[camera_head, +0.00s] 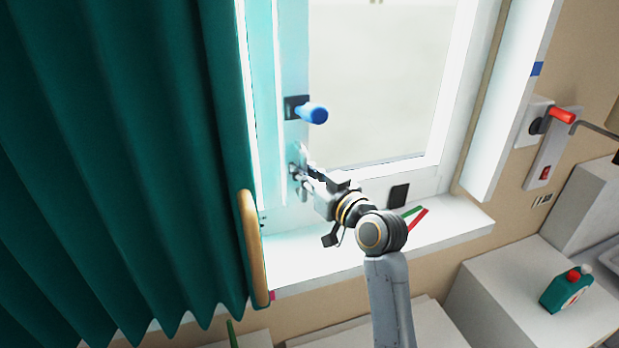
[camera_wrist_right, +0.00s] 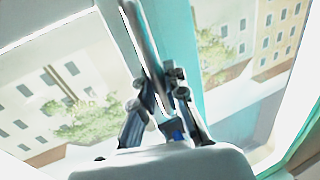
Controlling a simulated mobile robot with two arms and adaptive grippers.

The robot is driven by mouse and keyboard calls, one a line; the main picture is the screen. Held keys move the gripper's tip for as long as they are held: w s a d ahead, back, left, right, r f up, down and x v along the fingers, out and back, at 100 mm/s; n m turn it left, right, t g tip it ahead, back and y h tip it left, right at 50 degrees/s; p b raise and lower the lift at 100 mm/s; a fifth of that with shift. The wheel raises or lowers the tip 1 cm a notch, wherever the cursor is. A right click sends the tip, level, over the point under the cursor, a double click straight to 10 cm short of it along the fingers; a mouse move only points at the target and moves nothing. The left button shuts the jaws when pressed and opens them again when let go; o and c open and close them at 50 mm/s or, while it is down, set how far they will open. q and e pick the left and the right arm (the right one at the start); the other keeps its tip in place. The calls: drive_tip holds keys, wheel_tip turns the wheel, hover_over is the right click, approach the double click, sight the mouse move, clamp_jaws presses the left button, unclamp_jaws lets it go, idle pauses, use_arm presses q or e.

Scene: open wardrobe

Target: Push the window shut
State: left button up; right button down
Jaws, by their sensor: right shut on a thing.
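The window (camera_head: 385,85) has a white frame, a pale pane and a teal-tinted upright on its left side. A blue handle (camera_head: 312,112) on a dark plate sticks out from that upright. My right gripper (camera_head: 299,168) is just below the handle, against the upright, and clear of the handle. It is shut on the window's upright edge, which runs between the fingers (camera_wrist_right: 163,105) in the right wrist view. Buildings and trees show through glass on both sides there. How far the window stands open is hard to tell. My left gripper is out of view.
The white sill (camera_head: 310,262) below holds red and green sticks. A green bottle (camera_head: 567,288) stands on a white cabinet (camera_head: 500,290) at the right. A red-handled fitting (camera_head: 562,117) is on the right wall.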

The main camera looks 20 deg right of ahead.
drive_tip(key=c, duration=1.7)
unclamp_jaws()
drive_tip(key=shift+s, duration=0.1)
drive_tip(key=o, duration=0.3)
drive_tip(key=shift+o, duration=0.2)
drive_tip(key=v, duration=1.2)
